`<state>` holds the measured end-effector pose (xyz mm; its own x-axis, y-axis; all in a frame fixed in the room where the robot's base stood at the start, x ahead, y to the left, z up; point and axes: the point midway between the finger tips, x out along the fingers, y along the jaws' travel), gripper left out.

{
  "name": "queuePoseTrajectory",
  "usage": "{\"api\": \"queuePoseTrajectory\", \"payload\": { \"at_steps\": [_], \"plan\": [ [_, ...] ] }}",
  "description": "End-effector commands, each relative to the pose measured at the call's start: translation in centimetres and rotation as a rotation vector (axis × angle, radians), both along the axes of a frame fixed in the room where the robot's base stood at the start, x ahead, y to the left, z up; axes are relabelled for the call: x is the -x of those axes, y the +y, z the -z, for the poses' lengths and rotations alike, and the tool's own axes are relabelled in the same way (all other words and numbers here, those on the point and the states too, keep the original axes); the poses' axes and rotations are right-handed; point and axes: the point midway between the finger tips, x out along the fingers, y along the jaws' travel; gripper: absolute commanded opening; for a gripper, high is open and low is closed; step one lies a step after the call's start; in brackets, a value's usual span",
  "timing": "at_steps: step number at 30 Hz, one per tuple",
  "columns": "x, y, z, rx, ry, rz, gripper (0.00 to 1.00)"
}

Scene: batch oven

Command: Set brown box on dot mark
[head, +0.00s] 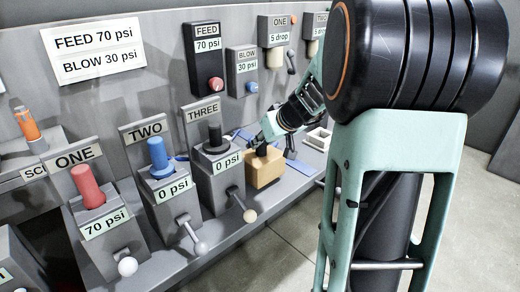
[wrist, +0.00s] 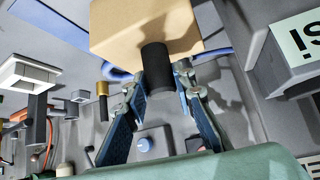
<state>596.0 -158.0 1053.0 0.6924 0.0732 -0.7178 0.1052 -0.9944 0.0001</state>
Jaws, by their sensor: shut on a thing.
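The brown box (head: 265,170) is at the bench to the right of station THREE, roughly upright. A dark knob stands on its top. My gripper (head: 262,148) is above the box, shut on this knob. In the wrist view the brown box (wrist: 145,28) fills the upper middle, and my gripper (wrist: 157,80) has a finger on each side of the black knob (wrist: 156,62). I cannot tell whether the box touches the bench or hangs just above it. I cannot make out a dot mark in either view.
Station THREE (head: 215,165), with its lever (head: 245,206), stands close left of the box. A white square frame (head: 318,138) lies behind to the right, and a blue panel (wrist: 55,25) shows in the wrist view. My arm hides the bench's right end.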

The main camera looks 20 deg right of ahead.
Motion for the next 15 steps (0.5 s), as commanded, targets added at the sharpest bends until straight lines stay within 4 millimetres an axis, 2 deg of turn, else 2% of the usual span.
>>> {"api": "queuePoseTrajectory", "payload": {
  "at_steps": [1, 3, 15],
  "plan": [
    [0.11, -0.06, 1.28, -0.001, -0.001, 0.001, 0.0],
    [0.23, -0.14, 1.96, 0.0, 0.0, 0.001, 0.0],
    [0.26, -0.16, 2.22, 0.001, -0.001, 0.001, 0.0]
  ]
}}
